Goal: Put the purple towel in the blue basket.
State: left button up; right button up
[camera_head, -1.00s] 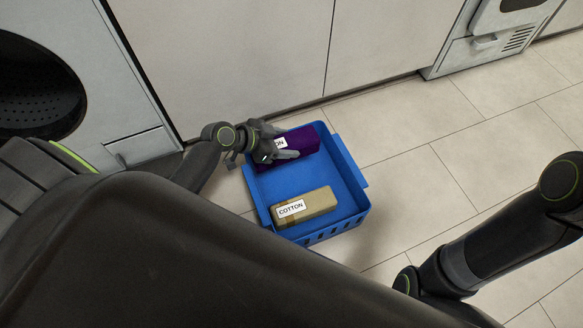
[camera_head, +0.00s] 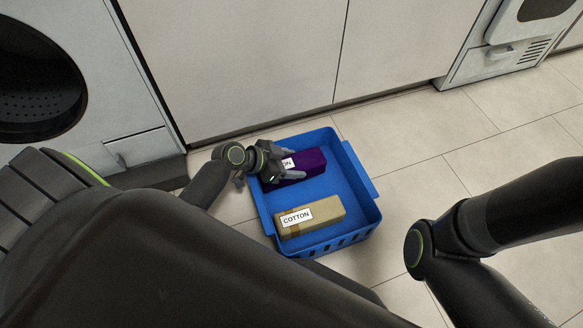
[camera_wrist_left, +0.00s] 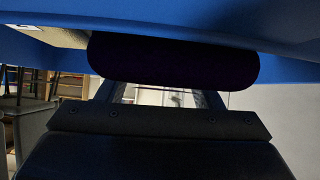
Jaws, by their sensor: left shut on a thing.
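The purple towel (camera_head: 309,163) is a folded block with a white label, at the back of the blue basket (camera_head: 332,178) in the head view. My left gripper (camera_head: 287,172) is over the basket, shut on the purple towel. In the left wrist view the towel shows as a dark block (camera_wrist_left: 172,62) between the fingers, with blue basket surface (camera_wrist_left: 280,68) around it. Whether the towel touches the basket floor I cannot tell. My right arm is at the right of the head view; its gripper is out of view.
A tan towel (camera_head: 311,216) labelled COTTON lies in the front part of the basket. The basket stands on a tiled floor near white cabinet fronts (camera_head: 235,60). A front-loading machine (camera_head: 125,100) is at the left. The tiles right of the basket are clear.

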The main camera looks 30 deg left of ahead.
pick_arm(q)
jog(key=shift+f, duration=0.75)
jog(key=shift+r, duration=0.1)
jog(key=shift+f+b, duration=0.65)
jog(key=shift+b, duration=0.05)
jog(key=o, duration=1.1)
